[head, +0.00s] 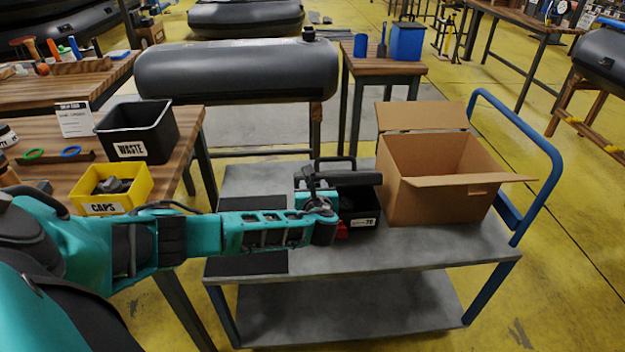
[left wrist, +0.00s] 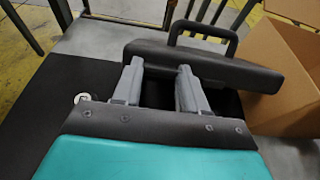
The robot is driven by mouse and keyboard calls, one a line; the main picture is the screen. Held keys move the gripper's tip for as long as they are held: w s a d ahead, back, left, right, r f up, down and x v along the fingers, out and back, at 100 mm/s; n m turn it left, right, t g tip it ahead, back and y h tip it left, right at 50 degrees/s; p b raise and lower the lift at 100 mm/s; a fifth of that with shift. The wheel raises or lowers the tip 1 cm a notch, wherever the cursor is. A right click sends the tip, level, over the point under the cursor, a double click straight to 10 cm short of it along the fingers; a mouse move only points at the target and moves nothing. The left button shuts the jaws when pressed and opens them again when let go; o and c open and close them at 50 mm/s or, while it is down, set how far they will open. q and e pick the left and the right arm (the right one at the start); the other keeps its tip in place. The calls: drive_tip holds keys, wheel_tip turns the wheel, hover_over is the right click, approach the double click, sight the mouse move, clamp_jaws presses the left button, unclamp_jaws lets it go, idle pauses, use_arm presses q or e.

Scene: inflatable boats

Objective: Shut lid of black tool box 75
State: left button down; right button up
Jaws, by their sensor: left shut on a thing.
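The black tool box (head: 363,222) stands on the grey cart, its number label on the front; the last digit is hard to read. Its lid (head: 358,179) with a loop handle is raised at the back, and the dark inside shows below it. My left gripper (head: 322,196) reaches in from the left at the box's left part. In the left wrist view, the fingers (left wrist: 160,84) are some way apart, with their tips at the near edge of the lid (left wrist: 215,68). The exact grip is partly hidden. My right gripper is not in view.
An open cardboard box (head: 435,190) stands close to the right of the tool box on the cart (head: 460,245). A blue cart handle (head: 535,130) rises at the right. A black waste bin (head: 140,135) and a yellow caps bin (head: 110,195) sit on the left table.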

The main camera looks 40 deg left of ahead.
use_arm(q)
drive_tip(key=shift+s+d+f+t+y+b, duration=0.35)
drive_tip(key=shift+s+f+t+y+b, duration=0.1)
drive_tip(key=shift+f+b, duration=1)
drive_tip(key=shift+s+d+f+t+y+b, duration=0.35)
drive_tip(key=shift+s+f+t+b, duration=0.15)
drive_tip(key=shift+f+b, duration=0.95)
drive_tip(key=shift+s+d+f+t+y+b, duration=0.4)
drive_tip(key=shift+f+b, duration=0.65)
drive_tip(key=shift+f, duration=0.8)
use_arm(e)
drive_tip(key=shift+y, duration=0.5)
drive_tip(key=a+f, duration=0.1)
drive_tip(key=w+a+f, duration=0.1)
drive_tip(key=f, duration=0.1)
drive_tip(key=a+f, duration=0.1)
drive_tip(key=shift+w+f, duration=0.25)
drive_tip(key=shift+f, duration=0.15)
use_arm(q)
drive_tip(key=shift+s+f, duration=0.1)
drive_tip(key=c, duration=1.1)
unclamp_jaws()
drive_tip(key=o, duration=0.3)
drive_tip(key=shift+a+f, duration=0.1)
drive_tip(key=shift+o, duration=1)
drive_tip(key=shift+r, duration=0.2)
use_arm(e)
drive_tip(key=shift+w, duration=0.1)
